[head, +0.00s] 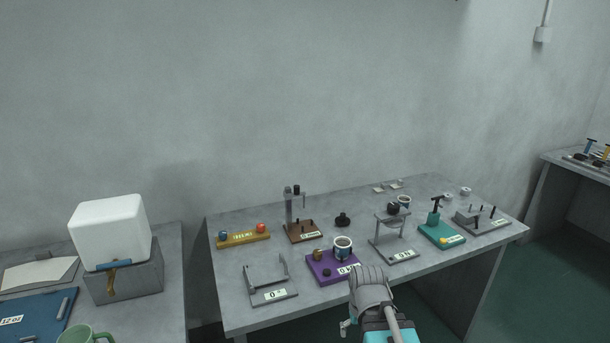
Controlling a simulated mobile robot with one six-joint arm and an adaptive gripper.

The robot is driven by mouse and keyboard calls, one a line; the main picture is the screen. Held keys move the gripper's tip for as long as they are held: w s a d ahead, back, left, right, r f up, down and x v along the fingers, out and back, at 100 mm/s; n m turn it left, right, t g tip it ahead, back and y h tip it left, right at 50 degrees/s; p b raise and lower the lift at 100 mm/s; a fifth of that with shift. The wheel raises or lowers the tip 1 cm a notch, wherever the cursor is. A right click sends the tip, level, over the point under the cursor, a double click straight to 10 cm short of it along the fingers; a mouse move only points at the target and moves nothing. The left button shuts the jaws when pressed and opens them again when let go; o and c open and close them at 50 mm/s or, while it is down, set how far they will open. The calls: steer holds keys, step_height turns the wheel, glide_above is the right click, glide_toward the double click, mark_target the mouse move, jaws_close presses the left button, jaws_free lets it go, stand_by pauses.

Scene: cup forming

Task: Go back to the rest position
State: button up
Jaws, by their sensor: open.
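My gripper (346,326) is low in the head view, in front of the near edge of the grey work table (235,312). Its fingers are open and point to the left, and nothing shows between them. My arm comes up from the bottom edge of the picture. A purple fixture (318,264) lies just beyond my gripper on the table. A cup (342,248) with a pale rim and dark side stands on that fixture. My wrist hides part of the table's front edge.
On the table stand a yellow block (243,237), a brown stand (304,233), a grey bracket (270,292), a raised stand (393,222) and a green fixture (441,236). A left table holds a white block (110,232) and a green mug (85,336). Floor shows at right.

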step_height(320, 180, up, 9)
steer(key=p, duration=0.8)
steer(key=shift+r, duration=0.15)
